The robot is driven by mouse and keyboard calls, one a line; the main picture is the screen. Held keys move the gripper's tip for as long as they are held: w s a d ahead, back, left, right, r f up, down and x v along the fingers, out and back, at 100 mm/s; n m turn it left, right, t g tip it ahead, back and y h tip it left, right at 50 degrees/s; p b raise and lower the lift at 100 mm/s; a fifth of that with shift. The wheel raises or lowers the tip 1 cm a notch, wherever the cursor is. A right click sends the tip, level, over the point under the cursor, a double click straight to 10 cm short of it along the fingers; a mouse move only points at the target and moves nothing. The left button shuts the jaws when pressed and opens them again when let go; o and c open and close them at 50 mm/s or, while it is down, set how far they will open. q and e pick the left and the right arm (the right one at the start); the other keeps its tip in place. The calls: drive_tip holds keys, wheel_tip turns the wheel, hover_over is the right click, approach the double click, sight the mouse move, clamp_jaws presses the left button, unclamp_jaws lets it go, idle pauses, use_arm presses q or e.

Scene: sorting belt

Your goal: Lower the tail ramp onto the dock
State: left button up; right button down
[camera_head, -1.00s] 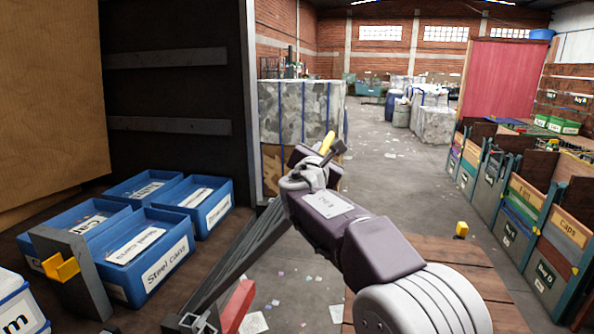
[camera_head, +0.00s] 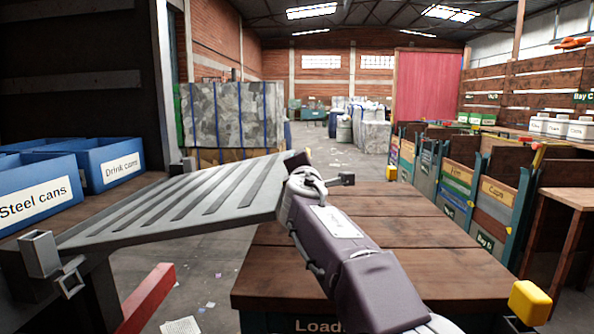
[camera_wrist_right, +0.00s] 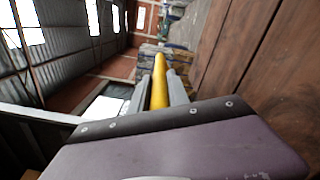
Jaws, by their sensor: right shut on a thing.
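The tail ramp (camera_head: 175,205) is a grey ribbed panel reaching right from the truck bed, nearly flat with a slight tilt. Its free end is at the far left part of the wooden dock (camera_head: 400,255), whose front sign reads "Load" before my arm hides the rest. I cannot tell whether ramp and dock touch. My right gripper (camera_head: 298,163) is at the ramp's free end. My left gripper is not in view.
Blue bins marked "Steel cans" (camera_head: 40,195) and "Drink cans" (camera_head: 105,165) stand in the truck. A grey bracket (camera_head: 42,255) and red bar (camera_head: 148,297) are at the ramp's near left. A yellow block (camera_head: 530,302) is at the dock's front right corner. Sorting bays (camera_head: 490,205) line the right.

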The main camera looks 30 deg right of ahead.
use_arm(q)
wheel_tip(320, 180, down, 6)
drive_tip(key=b, duration=0.4)
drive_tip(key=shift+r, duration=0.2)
use_arm(e)
drive_tip(key=shift+m, duration=0.5)
drive_tip(key=f, duration=0.3)
drive_tip(key=d+f, duration=0.1)
drive_tip(key=f, duration=0.1)
drive_tip(key=shift+s+f, duration=0.15)
drive_tip(key=shift+s, duration=0.15)
drive_tip(key=c, duration=1.3)
unclamp_jaws()
drive_tip(key=shift+w, duration=0.1)
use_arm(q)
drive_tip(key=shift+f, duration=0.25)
use_arm(e)
drive_tip(key=v, duration=0.9)
drive_tip(key=shift+f, duration=0.1)
